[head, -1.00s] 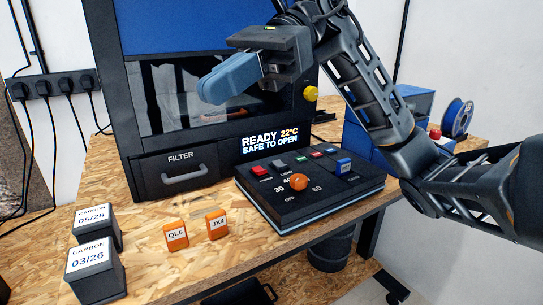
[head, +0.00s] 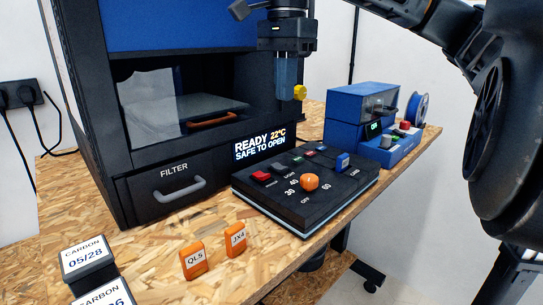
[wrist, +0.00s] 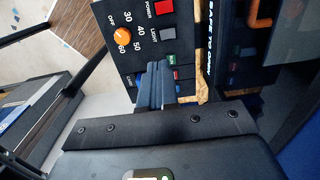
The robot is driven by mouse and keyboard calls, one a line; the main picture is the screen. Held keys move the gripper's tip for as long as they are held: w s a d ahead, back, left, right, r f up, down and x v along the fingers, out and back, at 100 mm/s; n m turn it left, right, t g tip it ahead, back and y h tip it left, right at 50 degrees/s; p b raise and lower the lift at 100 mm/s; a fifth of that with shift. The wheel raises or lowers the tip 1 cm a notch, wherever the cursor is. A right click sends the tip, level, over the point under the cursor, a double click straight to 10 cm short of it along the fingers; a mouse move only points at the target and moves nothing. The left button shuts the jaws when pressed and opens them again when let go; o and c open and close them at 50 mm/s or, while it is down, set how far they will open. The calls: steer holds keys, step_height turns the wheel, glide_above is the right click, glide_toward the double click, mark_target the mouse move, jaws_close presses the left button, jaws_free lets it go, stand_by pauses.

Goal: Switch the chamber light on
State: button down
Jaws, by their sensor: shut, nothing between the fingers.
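The black control panel (head: 330,200) lies on the workbench in front of the printer. Its LIGHT switch, a small grey rocker (head: 279,169), sits beside the red POWER switch (head: 261,176). In the wrist view the grey LIGHT switch (wrist: 168,33) shows with its label, beside the red POWER switch (wrist: 165,8). My gripper (head: 286,112) points down, shut and empty, above the far part of the panel and clear of it. Its blue fingers (wrist: 153,66) also show in the wrist view, hiding part of the panel. The printer chamber (head: 185,100) looks dark behind its window.
An orange knob (head: 310,182) and a blue switch (head: 343,162) stand up from the panel. Orange tags (head: 194,261) and carbon boxes (head: 86,262) are at the front left. A yellow knob (head: 300,92) is close by my fingers. A blue device (head: 362,115) stands to the right.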

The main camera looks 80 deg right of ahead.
mark_target(284, 169)
steer(key=shift+d, duration=0.1)
stand_by(0.3)
step_height(284, 169, down, 14)
steer(key=shift+r+p, duration=0.1)
steer(key=shift+p, duration=0.95)
